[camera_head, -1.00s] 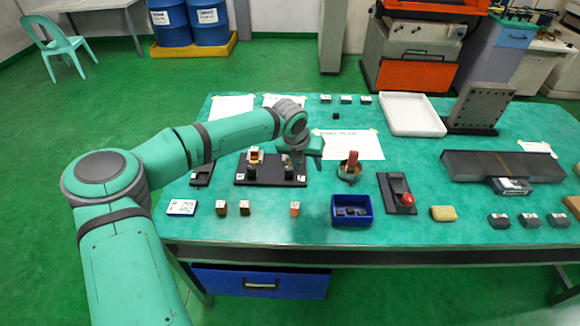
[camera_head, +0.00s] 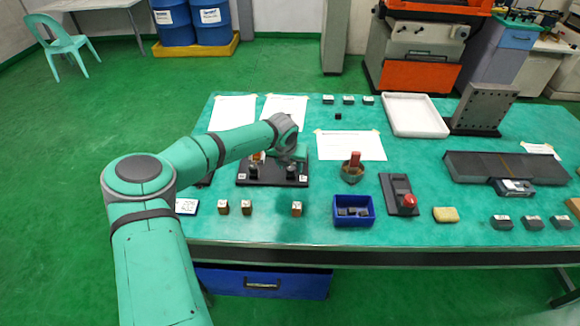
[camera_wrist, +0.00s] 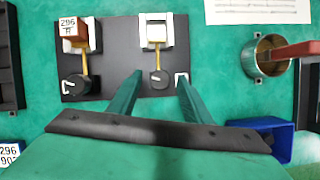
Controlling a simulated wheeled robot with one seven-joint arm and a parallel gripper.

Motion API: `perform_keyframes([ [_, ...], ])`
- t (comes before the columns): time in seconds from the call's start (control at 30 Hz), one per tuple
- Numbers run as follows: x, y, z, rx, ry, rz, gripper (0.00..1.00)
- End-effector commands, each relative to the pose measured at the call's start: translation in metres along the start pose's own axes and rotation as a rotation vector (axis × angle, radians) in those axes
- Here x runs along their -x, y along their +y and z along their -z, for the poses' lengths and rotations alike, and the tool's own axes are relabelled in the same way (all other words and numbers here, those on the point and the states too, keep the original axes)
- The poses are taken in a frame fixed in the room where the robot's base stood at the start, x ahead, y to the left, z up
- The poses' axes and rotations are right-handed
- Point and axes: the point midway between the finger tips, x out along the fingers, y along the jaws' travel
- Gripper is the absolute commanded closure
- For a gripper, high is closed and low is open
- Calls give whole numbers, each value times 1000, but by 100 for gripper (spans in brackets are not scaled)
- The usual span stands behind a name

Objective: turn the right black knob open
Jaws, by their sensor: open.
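A black board (camera_head: 243,181) on the green bench carries two valve units side by side, and it also shows in the wrist view (camera_wrist: 110,60). The right black knob (camera_wrist: 159,78) has a light pointer mark and sits below a brass stem and white block. The left black knob (camera_wrist: 74,88) sits below a brass stem and a red-brown block labelled 296 (camera_wrist: 74,32). My gripper (camera_wrist: 160,78) is open, with its two green fingers either side of the right knob and apart from it. In the head view my gripper (camera_head: 291,158) is over the board's right half, partly hiding that unit.
A metal cup with a red handle (camera_head: 352,170) and a blue bin (camera_head: 339,217) stand right of the board. Small brown blocks (camera_head: 223,207) and a numbered tag (camera_head: 186,206) lie in front. Paper sheets lie behind.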

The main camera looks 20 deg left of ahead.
Motion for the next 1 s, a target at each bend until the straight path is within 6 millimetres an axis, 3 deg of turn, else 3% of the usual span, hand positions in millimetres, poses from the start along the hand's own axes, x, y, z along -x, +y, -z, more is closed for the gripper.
perform_keyframes([
  [0.37, -7, 0, 0, 0, 0, 0, 55],
  [0.4, -7, 0, 0, 0, 0, 0, 57],
  [0.57, -7, 0, 0, 0, 0, 0, 96],
  [1.0, -7, 0, 0, 67, 0, -28, 96],
])
